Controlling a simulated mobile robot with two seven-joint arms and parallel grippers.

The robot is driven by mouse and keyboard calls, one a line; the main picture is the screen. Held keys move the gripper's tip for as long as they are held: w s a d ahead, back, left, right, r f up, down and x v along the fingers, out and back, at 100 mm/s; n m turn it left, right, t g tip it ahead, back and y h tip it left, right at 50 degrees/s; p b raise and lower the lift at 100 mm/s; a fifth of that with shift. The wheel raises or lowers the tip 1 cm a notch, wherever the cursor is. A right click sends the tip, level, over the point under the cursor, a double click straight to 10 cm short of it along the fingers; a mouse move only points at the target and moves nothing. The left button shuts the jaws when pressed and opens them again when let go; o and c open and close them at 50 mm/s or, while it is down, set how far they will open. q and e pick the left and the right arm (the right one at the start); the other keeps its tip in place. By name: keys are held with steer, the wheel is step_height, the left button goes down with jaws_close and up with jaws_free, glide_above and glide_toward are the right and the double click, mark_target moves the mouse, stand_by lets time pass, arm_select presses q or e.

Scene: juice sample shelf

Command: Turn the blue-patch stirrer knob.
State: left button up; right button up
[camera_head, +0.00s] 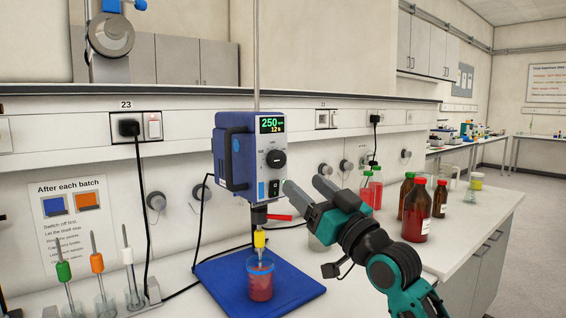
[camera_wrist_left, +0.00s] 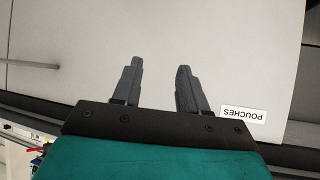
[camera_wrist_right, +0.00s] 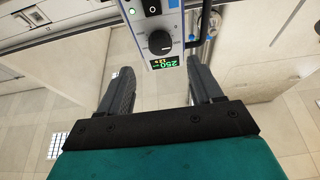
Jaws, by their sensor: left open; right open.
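The stirrer (camera_head: 232,150) is a blue box on a vertical rod, with a lit display reading 250 (camera_head: 272,125). Its round black knob (camera_head: 276,159) sits below the display, above a power switch. A light blue patch (camera_head: 261,190) shows on the housing. My right gripper (camera_head: 302,183) is open and empty, right of and below the knob, apart from it. In the right wrist view the knob (camera_wrist_right: 159,42) shows beyond the open fingertips, roughly centred between them. My left gripper (camera_wrist_left: 160,64) is open and empty, facing a pale surface with a POUCHES label; it is outside the head view.
Under the stirrer, a beaker of red liquid (camera_head: 261,283) stands on a blue base plate (camera_head: 305,287). Coloured-handled paddles (camera_head: 97,263) stand in a rack at left. Cables hang along the wall.

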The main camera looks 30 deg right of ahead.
mark_target(280, 163)
steer(key=p+x, duration=0.1)
steer(key=x, duration=0.6)
steer(key=shift+w, duration=0.1)
steer(key=shift+w+r, duration=0.15)
steer(key=shift+w, duration=0.45)
steer(key=shift+c, duration=0.3)
